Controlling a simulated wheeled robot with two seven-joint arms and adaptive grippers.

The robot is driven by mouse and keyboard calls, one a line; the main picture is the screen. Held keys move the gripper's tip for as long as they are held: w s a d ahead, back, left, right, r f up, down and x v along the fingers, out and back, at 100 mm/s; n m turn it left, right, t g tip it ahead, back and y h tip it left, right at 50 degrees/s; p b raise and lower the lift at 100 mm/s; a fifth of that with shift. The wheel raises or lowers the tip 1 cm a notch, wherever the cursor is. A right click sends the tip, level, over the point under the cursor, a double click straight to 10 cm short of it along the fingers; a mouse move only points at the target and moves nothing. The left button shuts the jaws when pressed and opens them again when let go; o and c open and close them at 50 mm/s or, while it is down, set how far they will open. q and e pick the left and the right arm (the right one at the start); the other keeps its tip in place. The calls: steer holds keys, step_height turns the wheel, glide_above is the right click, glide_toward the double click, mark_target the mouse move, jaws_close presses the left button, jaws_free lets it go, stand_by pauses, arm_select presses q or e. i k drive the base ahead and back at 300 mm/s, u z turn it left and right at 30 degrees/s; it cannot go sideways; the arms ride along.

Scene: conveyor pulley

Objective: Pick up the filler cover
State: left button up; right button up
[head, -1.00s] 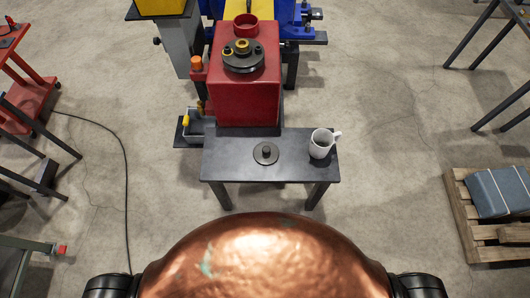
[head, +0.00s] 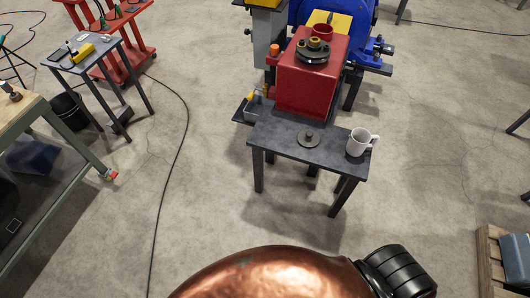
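A small dark round disc with a knob, likely the filler cover (head: 309,139), lies flat on the dark side table (head: 274,139). It is near the middle of the tabletop, in front of the red housing (head: 303,90). An open red ring, perhaps the filler neck (head: 322,32), stands on the housing's top near its back. A dark round flange (head: 312,54) with yellow parts sits in front of that ring. Neither of my grippers shows in the head view. Only my copper-coloured body and a black shoulder part show at the bottom.
A white mug (head: 358,142) stands at the table's right end, right of the disc. A grey bin (head: 258,107) sits left of the housing. A workbench (head: 45,135) stands at the left, and a cable (head: 183,130) crosses the floor. Open floor lies before the table.

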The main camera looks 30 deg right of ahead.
mark_target(309, 138)
steer(key=u, duration=0.7)
steer(key=i, duration=1.3)
steer(key=z, duration=0.45)
